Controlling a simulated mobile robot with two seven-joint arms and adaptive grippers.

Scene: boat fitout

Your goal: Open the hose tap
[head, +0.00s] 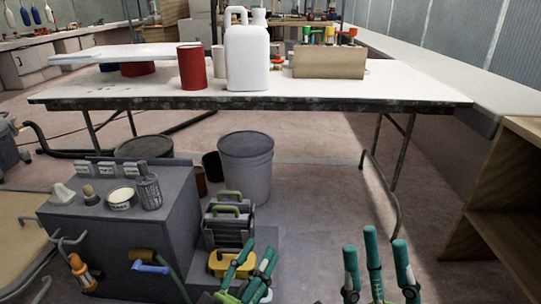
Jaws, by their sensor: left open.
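A blue lever (150,268) sticks out low on the front of the grey cabinet (160,220). It looks like the hose tap's handle and lies roughly level. A brass-brown tap body (140,255) sits just above it, with a dark green hose (178,279) running down to the right. My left gripper (258,254), with teal fingers, is open and empty at the bottom centre, right of the tap and apart from it. My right gripper (376,246) has its teal fingers spread upright, open and empty, further right.
An orange hose nozzle (82,270) hangs left of the tap near metal hooks (68,244). A yellow item (232,265) and dark cases (228,225) stand close right of the cabinet. A grey bucket (246,170) and a white-topped table (150,95) stand behind.

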